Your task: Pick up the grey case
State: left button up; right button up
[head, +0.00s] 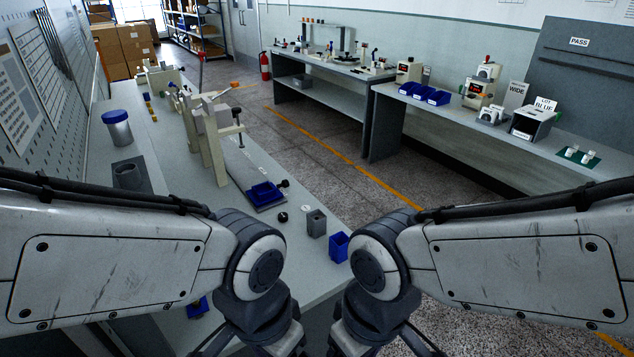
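In the head view, a small upright grey open-topped box (317,224) stands near the front end of the left bench, just left of a blue open box (339,247). It is the most case-like grey thing close to me, though I cannot tell for sure that it is the grey case. A larger grey box (302,81) sits on the lower shelf of the far bench. Both my arms reach in from the sides and bend down at the bottom centre. My gripper fingertips are below the picture's edge, so their state is hidden.
The left bench (290,255) carries a blue tray (264,195), a row of clamp-like fixtures, a blue-lidded jar (117,127) and a dark grey block (131,175). A pegboard wall borders its left. Speckled floor lies open between it and the right bench (480,128).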

aim_at(317, 229)
jog(key=z, duration=1.7)
jog(key=i, duration=2.6)
jog(key=u, duration=3.5)
